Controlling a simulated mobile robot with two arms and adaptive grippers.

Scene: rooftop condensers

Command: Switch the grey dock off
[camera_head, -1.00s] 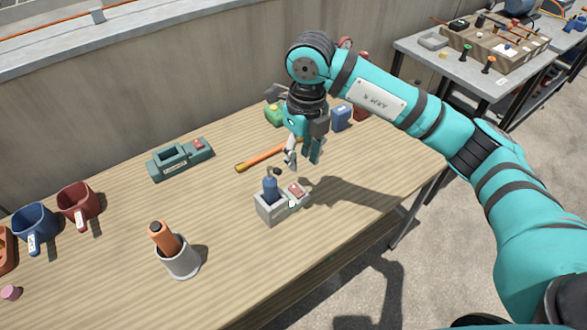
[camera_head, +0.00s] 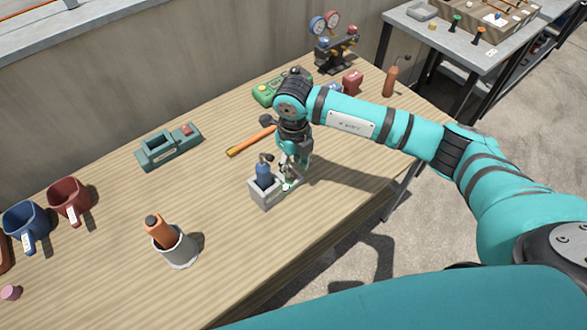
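The grey dock (camera_head: 264,200) stands on the wooden table, with a blue tool (camera_head: 263,173) upright in its left part. My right gripper (camera_head: 291,180) is lowered over the dock's right part, fingers pointing down. It hides the red rocker there, so I cannot tell the rocker's position or whether the fingers touch it. A small green spot (camera_head: 287,187) shows by the fingertips. The fingers overlap with the dock, so their opening is unclear. My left gripper is not in view.
A teal dock (camera_head: 155,155) with a red switch sits behind left, and an orange-handled tool (camera_head: 250,141) lies behind the grey dock. A grey cup (camera_head: 178,250) holds an orange tool in front left. A green device (camera_head: 270,92) and gauges (camera_head: 326,25) stand at the back.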

